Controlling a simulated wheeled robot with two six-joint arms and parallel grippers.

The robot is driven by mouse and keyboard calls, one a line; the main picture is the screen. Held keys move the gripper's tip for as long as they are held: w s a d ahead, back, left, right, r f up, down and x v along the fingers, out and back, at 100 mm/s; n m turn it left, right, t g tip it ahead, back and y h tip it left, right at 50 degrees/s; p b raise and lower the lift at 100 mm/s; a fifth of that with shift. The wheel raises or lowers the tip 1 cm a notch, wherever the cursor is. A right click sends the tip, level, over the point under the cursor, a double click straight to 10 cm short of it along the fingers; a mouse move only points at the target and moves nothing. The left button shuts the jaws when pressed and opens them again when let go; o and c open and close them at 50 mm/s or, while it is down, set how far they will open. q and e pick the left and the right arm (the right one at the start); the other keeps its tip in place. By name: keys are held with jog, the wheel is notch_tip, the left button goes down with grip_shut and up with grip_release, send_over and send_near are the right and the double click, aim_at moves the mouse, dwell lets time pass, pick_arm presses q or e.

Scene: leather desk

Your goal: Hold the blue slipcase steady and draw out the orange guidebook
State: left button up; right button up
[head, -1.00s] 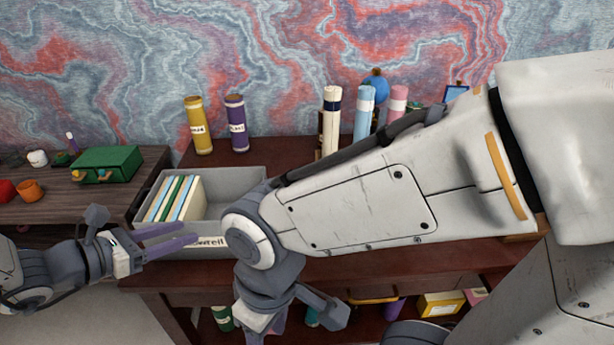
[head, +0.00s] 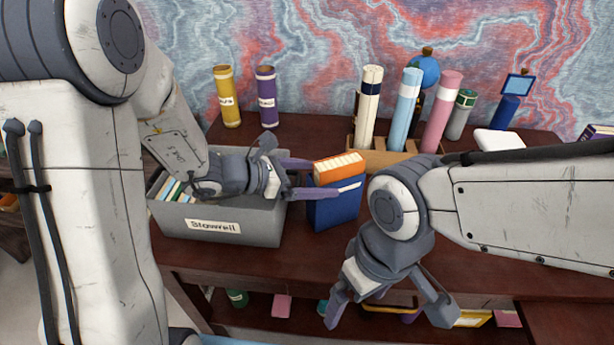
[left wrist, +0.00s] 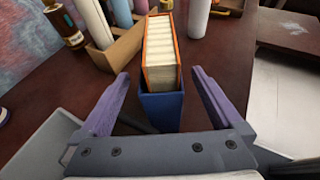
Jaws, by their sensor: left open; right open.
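The blue slipcase (head: 335,210) stands upright on the desk, right of the grey bin. The orange guidebook (head: 338,166) sits in it, its upper part sticking out of the top. Both show in the left wrist view, the guidebook (left wrist: 160,58) above the slipcase (left wrist: 161,110). My left gripper (head: 330,176) is open, with one purple finger on each side of the pair. In the left wrist view gaps show between the fingers and the case. My right gripper (head: 388,308) is open and empty, low at the desk's front edge, right of the slipcase.
The grey bin (head: 222,228), labelled and holding several books, stands left of the slipcase. Behind it, a wooden holder (head: 380,158) bears tall white, blue and pink tubes. Yellow (head: 227,97) and purple (head: 266,97) tubes stand at the back left. Desk right of the slipcase is partly hidden by my right arm.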

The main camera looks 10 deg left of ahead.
pick_arm(q)
jog(key=x, duration=0.6)
jog(key=shift+w+d+f, duration=0.15)
jog(key=shift+d+f, duration=0.05)
jog(key=shift+d, duration=0.1)
pick_arm(e)
jog(key=shift+a, duration=0.1)
pick_arm(q)
jog(key=c, duration=1.5)
pick_arm(e)
jog(key=c, duration=0.3)
notch_tip(320, 180, up, 15)
jog(key=n+h, duration=0.1)
jog(key=n, duration=1.5)
send_over(339, 161)
jog(key=shift+n, duration=0.3)
notch_tip(339, 161, down, 11)
jog(key=shift+f, duration=0.2)
